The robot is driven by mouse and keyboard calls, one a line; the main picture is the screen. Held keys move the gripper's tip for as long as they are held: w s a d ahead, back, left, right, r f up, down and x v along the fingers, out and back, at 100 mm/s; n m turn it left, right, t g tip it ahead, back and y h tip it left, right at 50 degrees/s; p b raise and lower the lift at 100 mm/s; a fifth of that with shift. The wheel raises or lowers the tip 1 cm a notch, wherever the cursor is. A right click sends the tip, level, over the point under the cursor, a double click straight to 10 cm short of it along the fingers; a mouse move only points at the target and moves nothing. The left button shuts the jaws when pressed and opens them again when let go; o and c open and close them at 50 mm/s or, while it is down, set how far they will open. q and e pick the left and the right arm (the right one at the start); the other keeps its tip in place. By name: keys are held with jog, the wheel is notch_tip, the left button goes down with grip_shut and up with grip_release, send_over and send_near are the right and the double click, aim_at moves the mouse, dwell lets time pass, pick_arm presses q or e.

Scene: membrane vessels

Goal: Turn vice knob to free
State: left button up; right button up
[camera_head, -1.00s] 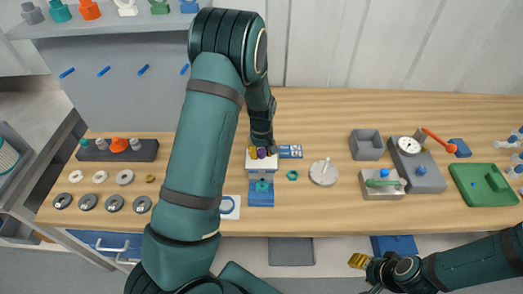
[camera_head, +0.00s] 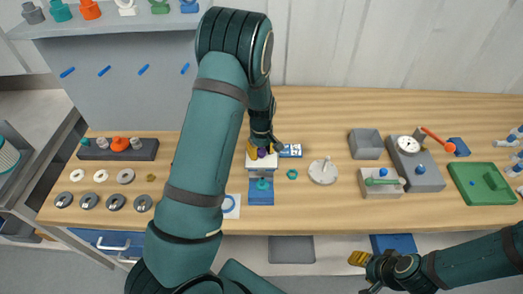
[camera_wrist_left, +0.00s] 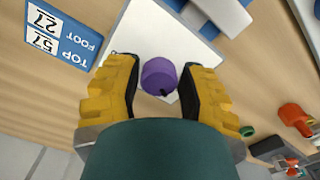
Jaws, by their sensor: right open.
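A white-topped vice block (camera_head: 262,163) stands on a blue base (camera_head: 261,196) in the middle of the bench. A purple knob (camera_wrist_left: 159,76) with a dark mark sits on its white top (camera_wrist_left: 152,25); the head view shows it small (camera_head: 262,153). My left gripper (camera_wrist_left: 162,88) is above the block, open, with one yellow finger on either side of the knob. Narrow gaps show between knob and fingers in the wrist view. My right gripper (camera_head: 358,260) is open and empty, low in front of the bench.
A blue and white label card (camera_head: 290,151) lies right of the block; it also shows in the wrist view (camera_wrist_left: 62,35). A teal nut (camera_head: 292,174) and a round white dial (camera_head: 323,172) lie further right. Rings and a dark rack (camera_head: 148,151) are at left.

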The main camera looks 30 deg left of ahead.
aim_at(262, 150)
pick_arm(q)
jog(key=shift+o, duration=1.3)
notch_tip(262, 150, up, 12)
